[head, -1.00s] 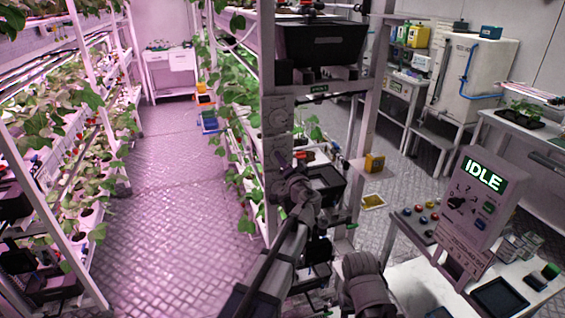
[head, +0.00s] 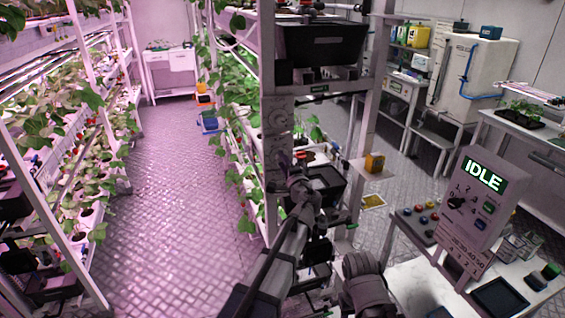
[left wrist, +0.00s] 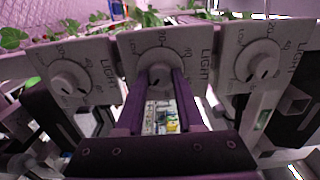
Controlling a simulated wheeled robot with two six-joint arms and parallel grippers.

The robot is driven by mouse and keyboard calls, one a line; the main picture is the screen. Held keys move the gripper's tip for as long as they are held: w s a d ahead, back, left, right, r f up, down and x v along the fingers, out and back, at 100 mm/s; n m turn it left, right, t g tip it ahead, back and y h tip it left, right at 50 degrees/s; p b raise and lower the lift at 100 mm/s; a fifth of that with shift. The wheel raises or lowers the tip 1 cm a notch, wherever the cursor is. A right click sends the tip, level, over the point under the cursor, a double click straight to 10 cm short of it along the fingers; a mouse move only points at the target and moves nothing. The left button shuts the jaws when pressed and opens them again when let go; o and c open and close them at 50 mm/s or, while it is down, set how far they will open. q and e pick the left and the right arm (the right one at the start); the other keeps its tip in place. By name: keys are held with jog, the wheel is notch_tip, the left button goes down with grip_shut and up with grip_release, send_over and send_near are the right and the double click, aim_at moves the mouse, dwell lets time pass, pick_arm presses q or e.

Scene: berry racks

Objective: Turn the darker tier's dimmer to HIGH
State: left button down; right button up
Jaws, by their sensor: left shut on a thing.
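Three grey dimmer plates marked LIGHT, each with a round knob and a number scale, stand side by side in the left wrist view: a left dial (left wrist: 68,78), a middle dial (left wrist: 160,65) and a right dial (left wrist: 258,66). My left gripper (left wrist: 160,82) is shut on the middle knob, with its purple fingers on either side of it. Its exact setting cannot be read. In the head view my left gripper (head: 287,168) is at the dial plates on the rack post (head: 278,122), hiding the held knob. My right gripper is not seen.
The planted rack (head: 240,100) runs back beside the pink-lit aisle (head: 165,200), which is clear. A second rack (head: 95,170) lines the left. A console reading IDLE (head: 484,176) and a white bench (head: 410,288) stand at the right.

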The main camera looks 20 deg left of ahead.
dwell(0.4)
pick_arm(q)
jog(key=c, duration=0.5)
grip_release()
jog(key=shift+v, duration=3.9)
jog(key=s+d+f+n+g+h, duration=0.1)
jog(key=s+f+n+g+h, duration=0.2)
jog(key=s+f+n+g, duration=0.8)
jog(key=s+d+f+m+g+h, duration=0.1)
jog(key=s+d+f+h, duration=0.1)
jog(key=s, duration=0.4)
jog(key=s+d+f+m+g+h, duration=0.1)
jog(key=s+d+f+h, duration=0.1)
jog(key=s+d+f, duration=0.3)
jog(key=s+d+f+m+g+h, duration=0.1)
jog(key=s+d+f+g, duration=0.1)
jog(key=s+d+f, duration=0.2)
jog(key=shift+s+d+m+h, duration=0.15)
jog(key=shift+s+m+h, duration=0.2)
jog(key=shift+s, duration=1.5)
